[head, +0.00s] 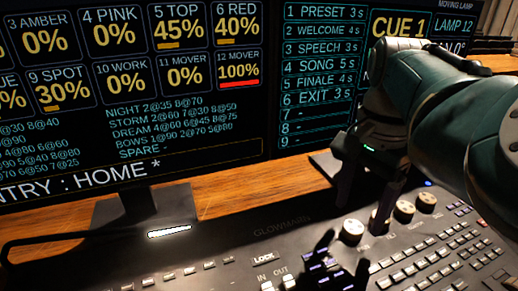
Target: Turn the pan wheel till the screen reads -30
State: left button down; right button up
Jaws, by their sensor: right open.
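A row of pale-topped round wheels stands on the console's upper right. The leftmost wheel (352,232) shows clearly, but the small labels are too blurred to tell which is the pan wheel. The second wheel (380,221) is partly hidden by a finger. My right gripper (364,207) is open above these two wheels, pointing down; I cannot tell whether it touches either. The screen (322,98) shows CUE 1, LAMP 12 and, at the upper right, a partly hidden reading ending in 0°. My right arm covers the rest of that panel. My left gripper is out of view.
The console (215,248) fills the front, with LOCK, IN and OUT keys and many small buttons. A large monitor (130,100) stands behind on a wooden desk (235,190).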

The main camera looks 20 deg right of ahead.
aim_at(354, 227)
jog(key=shift+f+b, duration=0.3)
jog(key=shift+f, duration=1.3)
jog(key=shift+c, duration=0.4)
grip_shut()
